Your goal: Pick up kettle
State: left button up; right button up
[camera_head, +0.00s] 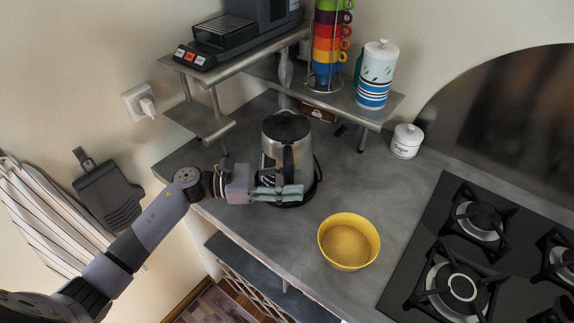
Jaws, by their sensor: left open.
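The kettle (287,127) is silver with a black lid and a dark handle, and stands upright on its dark base on the grey counter. My left gripper (300,193) comes in from the left at the kettle's near side, low on its body. Its fingers are open and reach across in front of the handle's lower part. I cannot tell whether they touch the kettle. The fingers hide part of the kettle's lower body. My right gripper is not in view.
A yellow bowl (349,241) of grainy food stands right of the gripper. A gas hob (421,257) lies at the right. A metal shelf (245,56) behind holds a coffee machine (225,33); stacked colourful cups (329,45) stand beside it. A white sugar jar (406,141) is back right.

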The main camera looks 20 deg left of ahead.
pick_arm(q)
grip_shut()
dwell(0.5)
jog(key=shift+a, duration=0.1)
dwell(0.4)
